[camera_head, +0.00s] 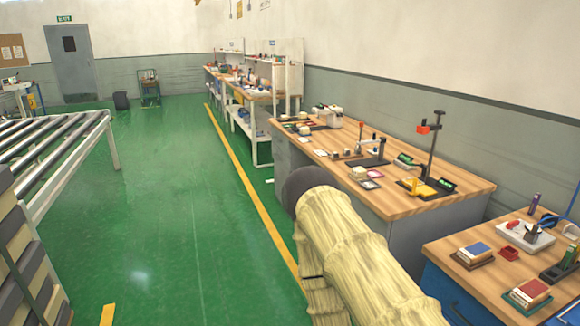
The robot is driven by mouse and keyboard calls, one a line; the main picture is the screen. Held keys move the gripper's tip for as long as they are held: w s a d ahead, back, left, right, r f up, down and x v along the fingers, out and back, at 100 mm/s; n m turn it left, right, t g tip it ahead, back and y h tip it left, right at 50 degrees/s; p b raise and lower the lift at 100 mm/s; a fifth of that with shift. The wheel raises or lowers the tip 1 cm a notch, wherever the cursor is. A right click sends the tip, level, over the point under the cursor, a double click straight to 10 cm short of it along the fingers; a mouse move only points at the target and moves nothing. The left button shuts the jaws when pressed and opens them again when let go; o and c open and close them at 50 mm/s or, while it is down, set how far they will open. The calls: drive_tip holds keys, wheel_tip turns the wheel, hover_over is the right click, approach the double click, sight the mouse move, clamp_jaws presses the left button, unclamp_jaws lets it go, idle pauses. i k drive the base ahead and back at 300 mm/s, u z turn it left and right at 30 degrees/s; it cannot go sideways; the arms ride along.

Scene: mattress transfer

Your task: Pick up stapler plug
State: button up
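I cannot pick out a stapler plug for certain; the items on the benches are small at this distance. On the near right bench (455,262), a pale board (512,236) carries small red and dark parts. A dark device (562,264) with a blue cable (553,219) is at the right edge, partly cut off. My gripper is not in view. A large beige, cloth-like jointed form with a dark round end fills the lower middle and hides part of the bench fronts.
A longer wooden bench (458,207) holds a tall stand (431,150) and several small devices. A roller conveyor (60,150) and stacked boxes (20,240) line the left. The green floor (165,220) between is clear.

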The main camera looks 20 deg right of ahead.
sight(535, 227)
drive_tip(key=i, duration=2.55)
drive_tip(key=z, duration=3.05)
